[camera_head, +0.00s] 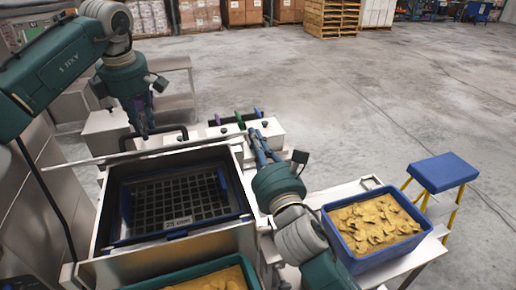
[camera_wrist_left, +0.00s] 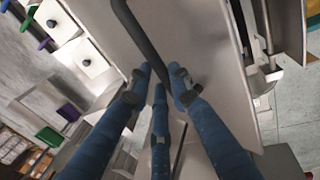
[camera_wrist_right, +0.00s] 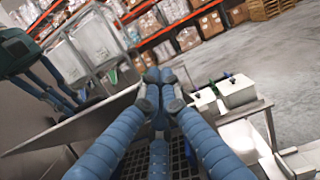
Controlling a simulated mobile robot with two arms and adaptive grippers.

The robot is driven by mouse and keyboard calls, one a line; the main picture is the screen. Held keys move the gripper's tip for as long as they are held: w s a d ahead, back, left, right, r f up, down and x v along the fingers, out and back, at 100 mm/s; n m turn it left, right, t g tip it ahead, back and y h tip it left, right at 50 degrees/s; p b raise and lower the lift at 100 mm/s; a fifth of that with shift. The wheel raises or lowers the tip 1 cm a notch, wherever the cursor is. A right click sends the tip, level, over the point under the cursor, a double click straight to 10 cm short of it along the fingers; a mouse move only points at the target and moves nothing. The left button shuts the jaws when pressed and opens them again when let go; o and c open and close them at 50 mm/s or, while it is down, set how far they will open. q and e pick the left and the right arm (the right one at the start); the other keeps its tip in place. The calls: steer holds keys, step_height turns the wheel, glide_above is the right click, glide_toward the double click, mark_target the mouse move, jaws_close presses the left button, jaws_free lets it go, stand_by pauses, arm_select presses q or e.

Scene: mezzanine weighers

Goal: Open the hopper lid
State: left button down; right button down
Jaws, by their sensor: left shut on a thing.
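The hopper (camera_head: 180,245) is open at its top in the head view, with a dark grid inside it. Its grey lid (camera_head: 205,146) stands raised at the far edge, seen nearly edge-on; it also shows as a broad panel in the left wrist view (camera_wrist_left: 200,50) and at left in the right wrist view (camera_wrist_right: 75,125). My left gripper (camera_head: 146,132) is shut on the lid's dark handle (camera_wrist_left: 128,22) on its far side. My right gripper (camera_head: 262,150) is over the hopper's right side; its blue fingers are together and empty in the right wrist view (camera_wrist_right: 158,88).
A blue tub of yellow chips (camera_head: 335,212) stands on a steel table at right, with a blue stool (camera_head: 443,172) beyond. Another tub (camera_head: 245,268) is at the near edge. White bins (camera_head: 267,130) with coloured scoops stand behind the hopper. The floor at upper right is open.

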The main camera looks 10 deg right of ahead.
arm_select(q)
steer(key=shift+f, duration=0.4)
steer(key=c, duration=1.8)
jaws_free()
steer(key=shift+o, duration=1.2)
steer(key=shift+w+a+f, duration=0.1)
steer(key=shift+w+f, duration=0.05)
steer(key=shift+w, duration=0.15)
